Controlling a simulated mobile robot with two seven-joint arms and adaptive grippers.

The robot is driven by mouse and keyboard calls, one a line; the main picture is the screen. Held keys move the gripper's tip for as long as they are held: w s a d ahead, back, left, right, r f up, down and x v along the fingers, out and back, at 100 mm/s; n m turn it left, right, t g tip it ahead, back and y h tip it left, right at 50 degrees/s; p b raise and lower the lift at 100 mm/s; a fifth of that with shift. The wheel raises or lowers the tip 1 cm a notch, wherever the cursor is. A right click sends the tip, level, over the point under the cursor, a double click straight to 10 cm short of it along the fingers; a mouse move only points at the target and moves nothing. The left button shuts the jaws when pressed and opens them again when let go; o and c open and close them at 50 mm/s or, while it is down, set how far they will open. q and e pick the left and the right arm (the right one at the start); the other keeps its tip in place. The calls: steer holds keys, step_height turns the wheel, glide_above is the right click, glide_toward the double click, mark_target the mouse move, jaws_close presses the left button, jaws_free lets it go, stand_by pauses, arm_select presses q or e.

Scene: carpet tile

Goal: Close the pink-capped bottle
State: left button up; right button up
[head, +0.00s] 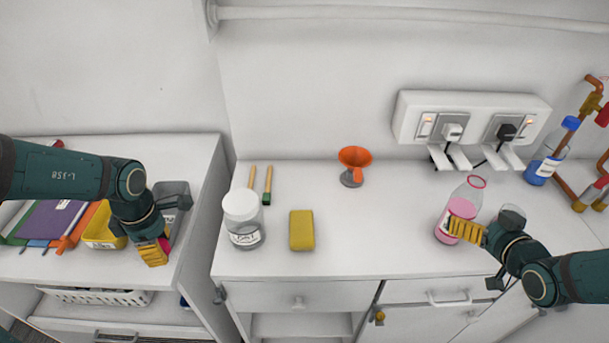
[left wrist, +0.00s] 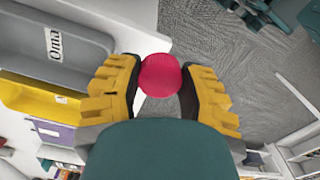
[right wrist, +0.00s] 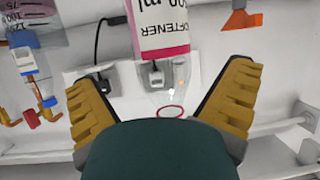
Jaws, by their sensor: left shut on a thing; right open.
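A clear bottle (head: 475,193) with a pink-and-white label and a pink ring at its open mouth stands upright on the white counter at the right. It also shows upside down in the right wrist view (right wrist: 163,32). My right gripper (head: 465,231) is open at the bottle's lower front. In the right wrist view its fingers (right wrist: 168,88) are spread, with the bottle between them in the picture; contact cannot be told. My left gripper (head: 153,252) is shut on a round pink cap (left wrist: 160,75), held between its fingertips by the left cabinet's front edge.
On the counter (head: 350,255) stand a white-lidded jar (head: 243,222), a yellow sponge (head: 302,230), an orange funnel (head: 355,164) and a small glass (head: 512,216) behind my right wrist. The counter's middle is clear.

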steer(key=shift+w+f, duration=0.1)
steer(key=shift+w, duration=0.15)
steer(key=x, duration=0.5)
steer(key=shift+w+a+f+b, duration=0.1)
steer(key=shift+a+b, duration=0.05)
steer(key=shift+b, duration=0.15)
steer(key=c, duration=1.3)
